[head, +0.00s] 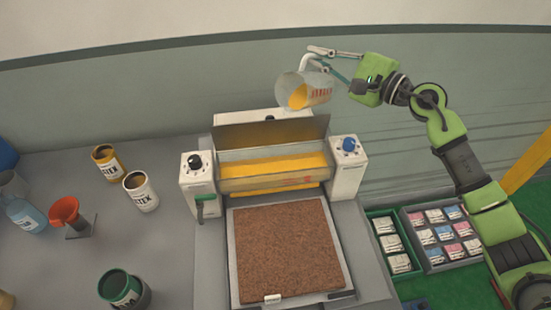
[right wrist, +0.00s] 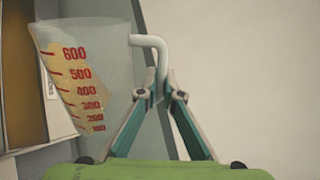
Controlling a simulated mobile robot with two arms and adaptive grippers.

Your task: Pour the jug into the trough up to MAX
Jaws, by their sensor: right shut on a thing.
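The clear jug (head: 315,88) with red markings is held above the back of the machine, tilted with its mouth toward the left. Yellow-orange liquid lies in its lower part; I see no stream falling. My right gripper (head: 318,58) is shut on the jug's white handle; the handle (right wrist: 153,42) also shows in the right wrist view, with the jug (right wrist: 90,35) showing marks up to 600. The trough (head: 240,184) spans the machine below the jug and holds yellow-orange liquid. A small red mark is at its front right, too small to read. My left gripper is out of view.
The machine's end blocks carry a black knob (head: 195,161) and a blue knob (head: 348,145). A brown board (head: 285,250) lies in front. Paint tins (head: 140,192), a red funnel (head: 66,212) and bottles stand left. Trays of small packets (head: 440,262) lie right.

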